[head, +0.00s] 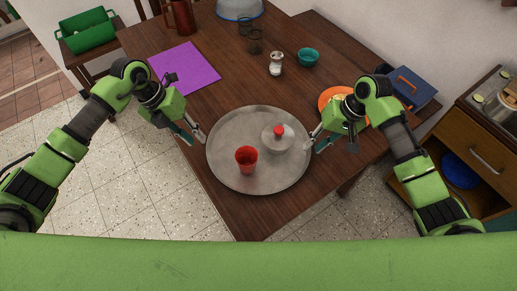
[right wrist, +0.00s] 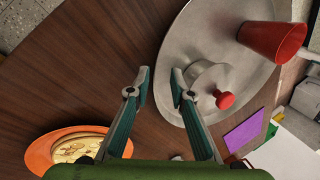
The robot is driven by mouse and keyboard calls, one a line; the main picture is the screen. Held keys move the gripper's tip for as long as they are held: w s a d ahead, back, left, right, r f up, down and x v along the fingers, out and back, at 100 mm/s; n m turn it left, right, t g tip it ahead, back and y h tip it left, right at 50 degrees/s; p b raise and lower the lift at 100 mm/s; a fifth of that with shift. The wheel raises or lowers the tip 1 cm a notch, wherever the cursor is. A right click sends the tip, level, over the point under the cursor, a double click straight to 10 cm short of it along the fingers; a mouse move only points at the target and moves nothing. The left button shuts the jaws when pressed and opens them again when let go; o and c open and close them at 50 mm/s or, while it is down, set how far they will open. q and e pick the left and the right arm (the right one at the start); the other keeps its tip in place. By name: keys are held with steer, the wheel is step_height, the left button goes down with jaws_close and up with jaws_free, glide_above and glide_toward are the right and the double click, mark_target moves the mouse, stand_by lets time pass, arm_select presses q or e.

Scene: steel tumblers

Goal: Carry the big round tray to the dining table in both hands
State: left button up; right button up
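The big round steel tray (head: 230,175) rests flat on the dark wooden table near its front corner. On it stand a red tumbler (head: 246,159) and a low steel lidded pot with a red knob (head: 278,138). My left gripper (head: 194,138) is open just outside the tray's left rim. My right gripper (head: 313,143) is open at the right rim. In the right wrist view its fingers (right wrist: 157,85) are apart, one overlapping the tray (right wrist: 185,45) in the picture. Whether either gripper touches the rim, I cannot tell.
An orange plate with food (head: 328,97) lies close beside my right gripper. A wooden cabinet (head: 490,140) stands at the right. Tiled floor is open at the left.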

steer(key=v, duration=0.9)
steer(key=shift+f, duration=0.15)
